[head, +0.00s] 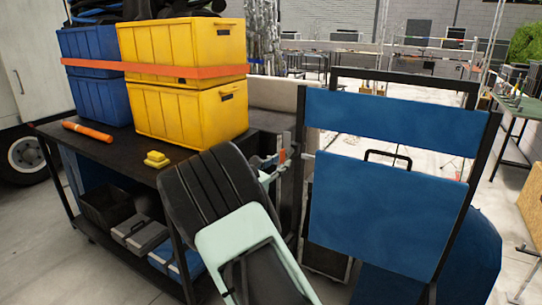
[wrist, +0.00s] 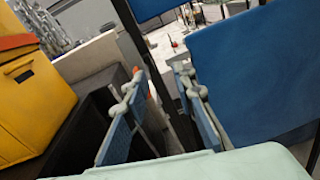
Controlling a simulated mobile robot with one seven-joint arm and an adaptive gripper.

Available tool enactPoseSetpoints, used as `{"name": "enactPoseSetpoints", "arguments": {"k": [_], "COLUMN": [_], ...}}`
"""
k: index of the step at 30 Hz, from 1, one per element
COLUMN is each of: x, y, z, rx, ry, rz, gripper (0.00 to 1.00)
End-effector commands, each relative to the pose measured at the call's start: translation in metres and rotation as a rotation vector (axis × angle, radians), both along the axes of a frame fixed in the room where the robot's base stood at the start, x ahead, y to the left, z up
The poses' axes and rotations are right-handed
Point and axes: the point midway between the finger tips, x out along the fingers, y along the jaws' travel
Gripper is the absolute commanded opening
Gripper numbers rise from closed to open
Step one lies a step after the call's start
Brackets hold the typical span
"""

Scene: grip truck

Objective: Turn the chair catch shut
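The folded chair stands at the right in the head view, with a dark frame and blue panels (head: 385,215); a blue panel (wrist: 245,75) also fills the right of the wrist view. My gripper (head: 272,166) is beside the chair's left upright, partly hidden by my arm. In the wrist view its two fingers (wrist: 158,84) stand apart with a clear gap. A small orange-red piece (head: 282,156) shows at the fingertips, also by the left finger in the wrist view (wrist: 137,71). It may be the catch; I cannot tell its angle or whether a finger touches it.
A black cart (head: 75,143) stands on the left with yellow crates (head: 190,112) and blue crates (head: 98,100) under an orange strap. An orange tube (head: 88,131) and a small yellow block (head: 156,159) lie on its top. A green table (head: 520,105) stands far right.

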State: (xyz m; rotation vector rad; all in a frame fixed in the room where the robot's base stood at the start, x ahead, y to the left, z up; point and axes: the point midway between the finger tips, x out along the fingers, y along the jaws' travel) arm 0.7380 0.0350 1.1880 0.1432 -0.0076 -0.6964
Motion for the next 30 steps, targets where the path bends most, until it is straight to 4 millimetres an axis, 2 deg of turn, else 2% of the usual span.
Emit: {"name": "enactPoseSetpoints", "arguments": {"k": [3, 8, 11, 21, 30], "x": [0.013, 0.021, 0.031, 0.082, 0.103], "y": [0.023, 0.028, 0.02, -0.019, -0.033], "z": [-0.012, -0.015, -0.013, -0.013, -0.015], "rx": [-0.098, -0.138, -0.138, -0.134, -0.133], "ry": [0.038, 0.052, 0.053, 0.052, 0.053], "rz": [0.052, 0.071, 0.068, 0.068, 0.069], "gripper": [0.25, 0.25, 0.25, 0.25, 0.25]}}
